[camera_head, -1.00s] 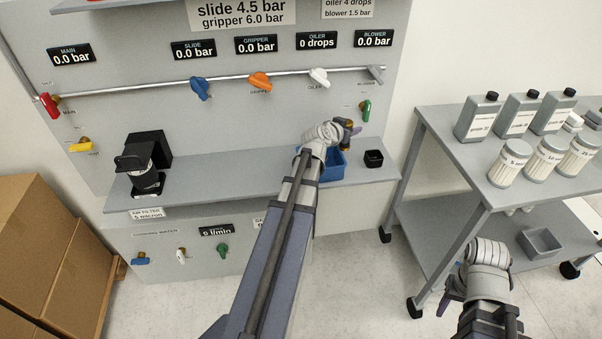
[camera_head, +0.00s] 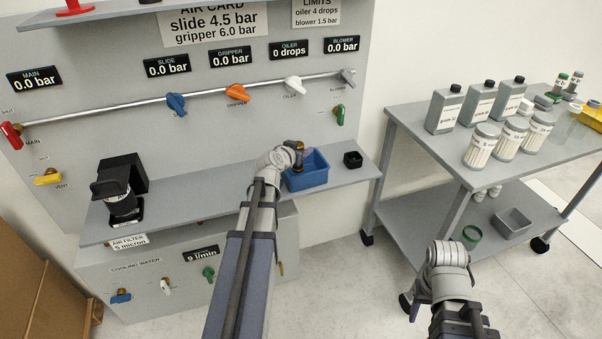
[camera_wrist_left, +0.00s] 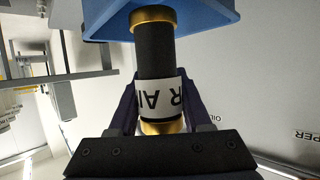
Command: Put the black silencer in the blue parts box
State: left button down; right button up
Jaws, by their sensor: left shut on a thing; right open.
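The black silencer (camera_wrist_left: 153,55), a dark cylinder with brass ends and a white lettered band, is held in my left gripper (camera_wrist_left: 158,112), which is shut on it. In the head view my left gripper (camera_head: 292,152) is at the left side of the blue parts box (camera_head: 307,180), which sits on the panel's ledge. A brass end shows there against the box. In the left wrist view the silencer's far end overlaps the blue box (camera_wrist_left: 205,15); I cannot tell whether it is inside the rim. My right gripper (camera_head: 418,292) is open, low by the cart, its fingers mostly hidden.
A black filter unit (camera_head: 120,190) stands at the ledge's left. Valves line the panel above. The cart (camera_head: 440,165) on the right holds bottles and jars, with a grey bin (camera_head: 513,220) below.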

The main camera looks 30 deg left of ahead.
pick_arm(q)
jog(key=shift+f+b, duration=2.5)
jog(key=shift+f, duration=0.6)
pick_arm(e)
notch_tip(320, 180, down, 6)
pick_arm(q)
jog(key=shift+f, duration=0.1)
pick_arm(e)
jog(key=shift+f, duration=0.25)
pick_arm(q)
jog(key=shift+f, duration=0.15)
jog(key=c, duration=0.6)
grip_release()
